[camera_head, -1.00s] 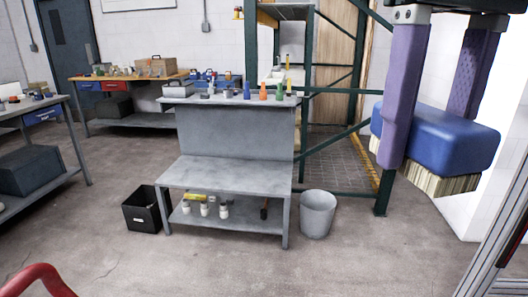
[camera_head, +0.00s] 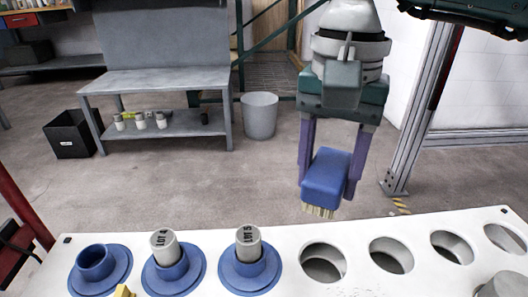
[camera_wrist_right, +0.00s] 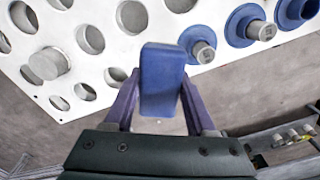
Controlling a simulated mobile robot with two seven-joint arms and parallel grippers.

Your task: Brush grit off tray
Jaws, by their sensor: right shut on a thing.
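My right gripper (camera_head: 328,184) is shut on a blue brush (camera_head: 326,172), whose pale bristles point down. It holds the brush in the air just beyond the far edge of the white tray (camera_head: 300,228). In the right wrist view, the blue brush (camera_wrist_right: 162,82) sits between the purple fingers, with the white tray (camera_wrist_right: 100,66) behind it. The tray has round holes, several of them empty. Grey cylinders marked LOT 4 (camera_head: 163,245) and LOT 5 (camera_head: 248,242) stand in blue collars. I cannot make out any grit. My left gripper is not in view.
An empty blue collar (camera_head: 96,262) sits at the tray's left. A plain grey cylinder (camera_head: 506,286) stands at the near right. A grey workbench (camera_head: 155,80), a grey bin (camera_head: 259,115) and a black bin (camera_head: 72,135) stand beyond open floor. A metal post (camera_head: 420,110) rises at right.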

